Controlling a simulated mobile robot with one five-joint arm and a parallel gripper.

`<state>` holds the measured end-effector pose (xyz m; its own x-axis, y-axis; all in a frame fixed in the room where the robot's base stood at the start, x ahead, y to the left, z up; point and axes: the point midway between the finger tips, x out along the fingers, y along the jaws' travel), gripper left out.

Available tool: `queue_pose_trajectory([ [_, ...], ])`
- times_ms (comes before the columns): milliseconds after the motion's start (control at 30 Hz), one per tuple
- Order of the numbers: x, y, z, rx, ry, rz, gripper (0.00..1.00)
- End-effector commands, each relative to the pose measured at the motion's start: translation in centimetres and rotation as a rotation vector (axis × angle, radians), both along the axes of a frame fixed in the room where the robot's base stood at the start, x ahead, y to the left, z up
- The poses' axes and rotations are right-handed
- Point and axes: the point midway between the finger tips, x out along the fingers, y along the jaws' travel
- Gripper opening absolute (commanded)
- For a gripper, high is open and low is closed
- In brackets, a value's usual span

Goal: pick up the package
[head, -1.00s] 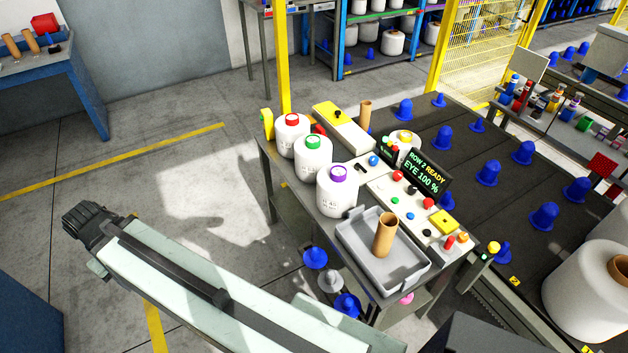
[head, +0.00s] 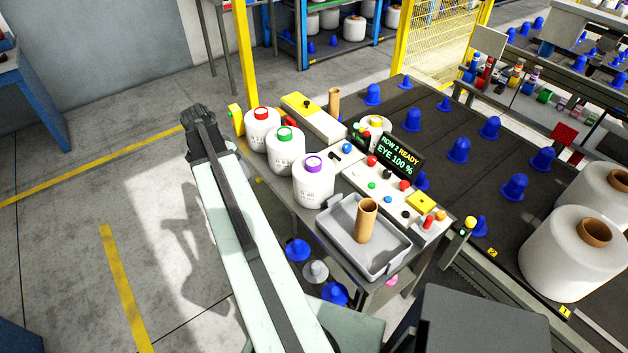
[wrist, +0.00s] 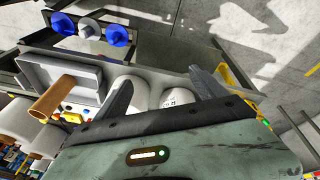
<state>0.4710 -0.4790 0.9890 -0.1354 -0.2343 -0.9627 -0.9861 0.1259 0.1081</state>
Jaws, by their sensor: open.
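No single thing is marked as the package. Three white packages with coloured tops stand in a row on the grey workbench: red-topped (head: 262,132), green-topped (head: 285,158) and purple-topped (head: 313,184). Larger white yarn packages (head: 572,258) stand at the right on the dark surface. My gripper (head: 197,118) is left of the row, beside the bench's left side, apart from the packages in the head view. In the wrist view, my gripper (wrist: 159,76) has its two fingers spread with nothing held. White packages (wrist: 176,97) show behind and between the fingers, partly hidden.
A grey tray (head: 374,262) with a cardboard tube (head: 365,222) sits at the bench's front. A control panel (head: 385,187) and display (head: 396,152) stand behind. A yellow post (head: 246,60) rises near the bench's back left. Floor left of the bench is clear.

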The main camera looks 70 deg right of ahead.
Motion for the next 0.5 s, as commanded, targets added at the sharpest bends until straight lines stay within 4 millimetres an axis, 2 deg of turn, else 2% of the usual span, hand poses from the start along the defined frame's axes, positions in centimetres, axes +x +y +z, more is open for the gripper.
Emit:
queue_pose_trajectory([
  [33, -3.5, -4.9, 0.1, -0.033, -0.006, -0.16, 0.81],
  [100, -8.4, -9.7, 0.4, -0.083, -0.015, -0.361, 0.81],
  [200, -14.0, -14.1, 0.6, -0.136, -0.024, -0.567, 0.81],
  [300, -17.2, -16.2, 0.8, -0.168, -0.028, -0.68, 0.81],
  [333, -17.8, -16.5, 0.8, -0.173, -0.029, -0.698, 0.81],
  [500, -18.4, -16.8, 0.5, -0.18, -0.03, -0.719, 0.81],
])
